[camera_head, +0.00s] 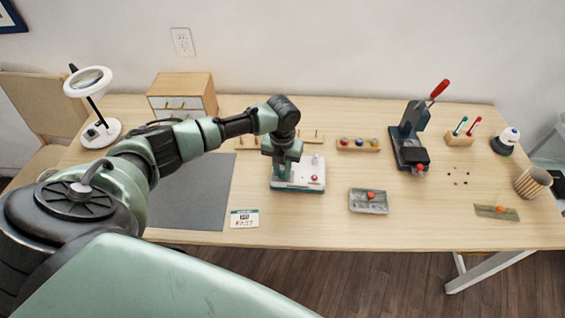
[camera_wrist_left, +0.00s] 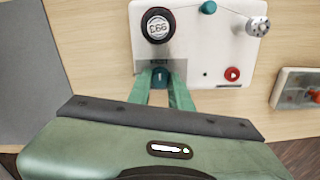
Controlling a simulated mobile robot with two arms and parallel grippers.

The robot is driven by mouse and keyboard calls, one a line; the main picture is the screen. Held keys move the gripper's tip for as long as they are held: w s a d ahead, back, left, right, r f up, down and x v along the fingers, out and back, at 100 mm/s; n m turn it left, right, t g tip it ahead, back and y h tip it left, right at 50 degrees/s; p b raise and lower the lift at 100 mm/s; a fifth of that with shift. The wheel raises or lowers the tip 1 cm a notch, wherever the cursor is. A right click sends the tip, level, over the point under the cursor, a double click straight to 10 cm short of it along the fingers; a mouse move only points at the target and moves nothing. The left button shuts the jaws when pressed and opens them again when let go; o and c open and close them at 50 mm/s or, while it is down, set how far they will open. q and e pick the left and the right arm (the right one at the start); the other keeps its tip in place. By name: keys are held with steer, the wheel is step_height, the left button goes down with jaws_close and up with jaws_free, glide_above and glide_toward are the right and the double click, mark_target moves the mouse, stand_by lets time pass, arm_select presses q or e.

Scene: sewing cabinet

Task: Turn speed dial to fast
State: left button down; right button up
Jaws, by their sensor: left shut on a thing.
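A white machine with a teal base (camera_head: 305,172) stands on the table in the head view. In the left wrist view the machine's white top (camera_wrist_left: 205,50) fills the upper middle. A small dark teal dial (camera_wrist_left: 160,76) with a pale mark sits near its front left. My left gripper (camera_head: 281,178) reaches down over the machine's left part. In the left wrist view its green fingers (camera_wrist_left: 161,84) are shut on the dial, one on each side. The fingers hide part of the dial's surroundings. My right gripper is not in view.
A card reading FAST (camera_head: 244,218) lies in front left. A grey tray (camera_head: 368,207) lies to the right. A grey mat (camera_head: 195,190) lies left.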

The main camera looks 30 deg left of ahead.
mark_target(282, 173)
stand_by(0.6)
arm_select(q)
steer(key=c, duration=1.3)
jaws_free()
step_height(282, 173, up, 8)
steer(key=shift+f+b, duration=0.1)
steer(key=shift+b, duration=0.65)
